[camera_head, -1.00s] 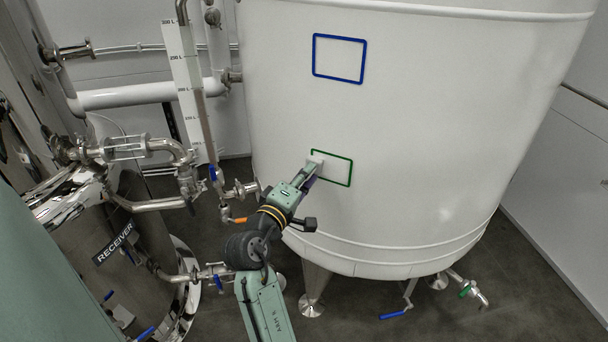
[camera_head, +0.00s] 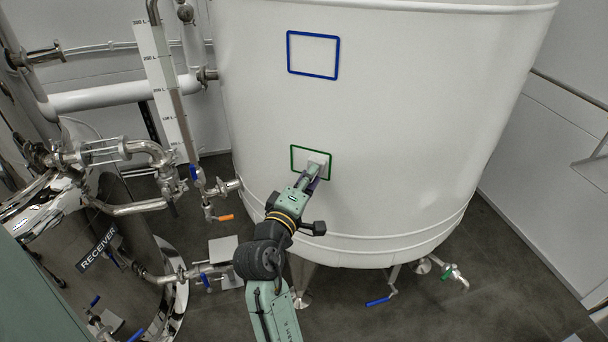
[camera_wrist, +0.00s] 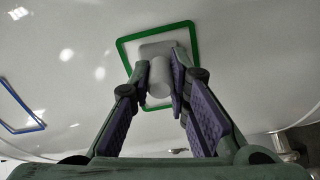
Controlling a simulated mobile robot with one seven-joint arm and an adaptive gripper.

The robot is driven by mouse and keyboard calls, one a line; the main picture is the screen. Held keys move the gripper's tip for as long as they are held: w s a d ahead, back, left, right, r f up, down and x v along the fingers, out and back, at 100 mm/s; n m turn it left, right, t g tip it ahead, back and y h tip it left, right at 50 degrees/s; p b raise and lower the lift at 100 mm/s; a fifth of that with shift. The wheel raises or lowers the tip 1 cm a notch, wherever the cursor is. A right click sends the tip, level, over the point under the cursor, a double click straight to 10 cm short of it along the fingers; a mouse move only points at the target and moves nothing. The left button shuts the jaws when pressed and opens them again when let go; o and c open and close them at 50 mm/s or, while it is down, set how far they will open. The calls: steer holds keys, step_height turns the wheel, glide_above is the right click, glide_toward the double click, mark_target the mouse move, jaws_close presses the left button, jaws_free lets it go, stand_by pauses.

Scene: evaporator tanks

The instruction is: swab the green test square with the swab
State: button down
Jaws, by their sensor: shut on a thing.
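The green test square (camera_head: 292,160) is a green outline on the lower wall of the white tank; it also shows in the wrist view (camera_wrist: 128,54). My gripper (camera_head: 311,177) is in front of it, its tip over the square's right part. In the wrist view my gripper (camera_wrist: 165,85) has its purple-padded fingers shut on the swab (camera_wrist: 160,78). The swab has a pale round handle and a flat, light rectangular head (camera_wrist: 158,50). The head lies inside the green outline, at or very close to the wall; I cannot tell if it touches.
A blue square (camera_head: 313,55) is higher on the tank (camera_head: 420,110). Left of my arm are pipes, a valve with an orange handle (camera_head: 225,217), a scale board (camera_head: 165,90) and the steel receiver (camera_head: 85,275). The tank wall around the squares is clear.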

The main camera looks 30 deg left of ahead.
steer(key=shift+w+d+p, duration=0.2)
steer(key=shift+d+p, duration=0.05)
steer(key=shift+d, duration=0.4)
steer(key=shift+w+d+p, duration=0.2)
steer(key=shift+d, duration=0.45)
steer(key=shift+s+a+b, duration=0.15)
steer(key=shift+s+a, duration=0.1)
steer(key=shift+a, duration=0.7)
steer(key=shift+s+a+b, duration=0.15)
steer(key=shift+s+a, duration=0.1)
steer(key=shift+a, duration=0.7)
steer(key=shift+s+a+b, duration=0.15)
steer(key=shift+s+a, duration=0.1)
steer(key=shift+a, duration=0.7)
steer(key=shift+s+a, duration=0.15)
steer(key=shift+a, duration=0.65)
steer(key=shift+s+a, duration=0.1)
steer(key=shift+a, duration=0.65)
steer(key=s+d, duration=0.1)
steer(key=s, duration=0.5)
steer(key=shift+d, duration=0.15)
steer(key=s, duration=0.2)
steer(key=shift+s+d, duration=0.3)
steer(key=shift+s, duration=0.1)
